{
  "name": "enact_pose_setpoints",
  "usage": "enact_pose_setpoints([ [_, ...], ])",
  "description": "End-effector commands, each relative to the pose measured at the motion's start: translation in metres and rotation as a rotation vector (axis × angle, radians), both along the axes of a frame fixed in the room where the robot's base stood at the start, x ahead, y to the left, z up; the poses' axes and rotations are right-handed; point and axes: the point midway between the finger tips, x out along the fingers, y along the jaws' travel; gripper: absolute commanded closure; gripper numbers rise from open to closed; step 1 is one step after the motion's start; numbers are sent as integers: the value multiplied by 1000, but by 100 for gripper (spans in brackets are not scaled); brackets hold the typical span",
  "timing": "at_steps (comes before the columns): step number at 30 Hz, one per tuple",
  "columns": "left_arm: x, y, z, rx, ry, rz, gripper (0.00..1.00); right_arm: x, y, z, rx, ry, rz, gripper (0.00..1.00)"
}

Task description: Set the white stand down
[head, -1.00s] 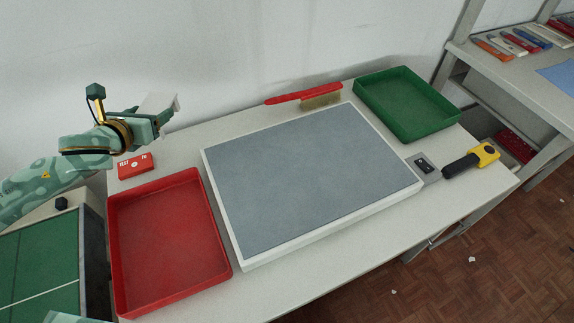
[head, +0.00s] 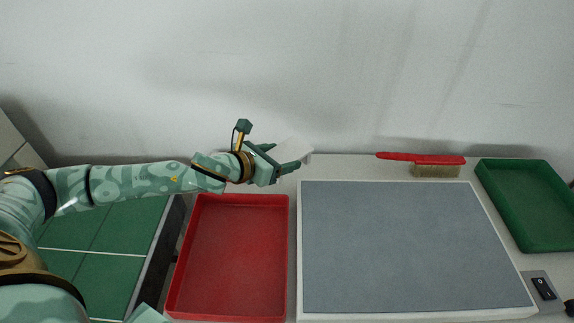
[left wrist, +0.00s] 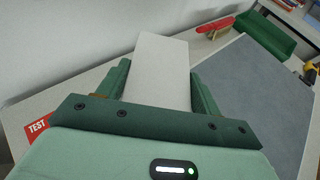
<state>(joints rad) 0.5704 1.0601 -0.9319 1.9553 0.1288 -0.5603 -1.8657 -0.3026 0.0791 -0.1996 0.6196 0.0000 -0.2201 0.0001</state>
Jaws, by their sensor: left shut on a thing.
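The white stand (head: 294,150) is a pale flat piece held in my left gripper (head: 284,158) near the wall, beyond the far right corner of the red tray (head: 228,254). In the left wrist view the stand (left wrist: 162,66) juts forward between the two green fingers of my left gripper (left wrist: 160,84), which is shut on it. The stand appears to be above the table; its underside and any gap to the tabletop are hidden. My right gripper is not in view.
A grey mat (head: 405,245) in a white frame fills the table's middle. A red brush (head: 436,165) lies behind it, and a green tray (head: 530,205) is at right. A red TEST block (left wrist: 38,130) shows at left. Bare table shows around the stand.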

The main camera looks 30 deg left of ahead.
Motion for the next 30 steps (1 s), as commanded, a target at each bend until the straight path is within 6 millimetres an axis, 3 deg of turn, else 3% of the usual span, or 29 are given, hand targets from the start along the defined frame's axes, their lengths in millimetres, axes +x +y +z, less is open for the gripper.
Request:
enact_pose_setpoints([
  [9, 49, 24, -26, -2, -2, 3, 60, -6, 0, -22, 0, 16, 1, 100],
  [15, 68, 33, -56, -2, 2, 2, 60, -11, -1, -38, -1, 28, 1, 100],
  [25, 85, 42, -76, -2, 1, 1, 60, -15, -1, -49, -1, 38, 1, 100],
  [30, 89, 44, -108, -3, 5, 1, 60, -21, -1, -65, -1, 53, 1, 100],
])
